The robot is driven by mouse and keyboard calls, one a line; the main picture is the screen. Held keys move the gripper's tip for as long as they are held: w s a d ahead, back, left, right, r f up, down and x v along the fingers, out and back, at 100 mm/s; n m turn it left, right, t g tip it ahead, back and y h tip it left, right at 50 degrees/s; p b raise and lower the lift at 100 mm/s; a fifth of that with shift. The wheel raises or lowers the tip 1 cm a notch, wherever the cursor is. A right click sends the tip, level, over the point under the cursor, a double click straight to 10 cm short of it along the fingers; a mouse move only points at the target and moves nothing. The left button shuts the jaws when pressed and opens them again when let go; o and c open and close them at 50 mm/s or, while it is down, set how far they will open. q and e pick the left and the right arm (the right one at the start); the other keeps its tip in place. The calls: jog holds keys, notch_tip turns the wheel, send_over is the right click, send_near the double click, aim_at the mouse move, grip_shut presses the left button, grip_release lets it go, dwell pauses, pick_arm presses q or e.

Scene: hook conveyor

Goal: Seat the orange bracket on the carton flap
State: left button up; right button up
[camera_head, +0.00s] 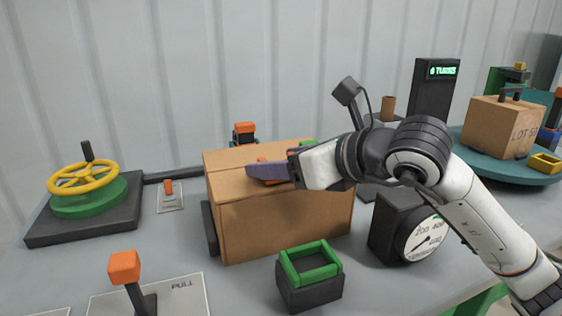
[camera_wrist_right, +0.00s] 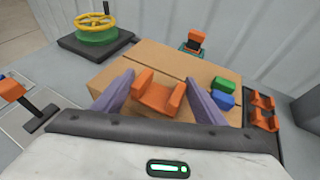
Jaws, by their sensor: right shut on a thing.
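The brown carton (camera_head: 290,222) stands on the grey table with its top flaps closed and a seam between them. My right gripper (camera_head: 256,172) is low over the carton top, its purple fingers pointing left in the head view. It is shut on the orange bracket (camera_wrist_right: 160,97), which sits between the two fingers in the right wrist view. The bracket is a U shape with two raised ends, and part of it is hidden by a finger in the head view. I cannot tell whether it touches the carton flap (camera_wrist_right: 150,60). My left gripper is not in view.
Green (camera_wrist_right: 227,84) and blue (camera_wrist_right: 222,101) blocks are near the carton's right side. More orange brackets (camera_wrist_right: 263,108) are beyond them. A yellow handwheel (camera_head: 83,178), an orange lever (camera_head: 124,268), a green-rimmed block (camera_head: 310,285) and a gauge (camera_head: 420,236) surround the carton.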

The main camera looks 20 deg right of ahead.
jog(key=shift+f+b, duration=0.2)
jog(key=shift+b, duration=0.35)
dwell(0.6)
jog(key=o, duration=1.1)
jog(key=v, duration=1)
jog(key=shift+s+d, duration=0.15)
jog(key=shift+s, duration=0.1)
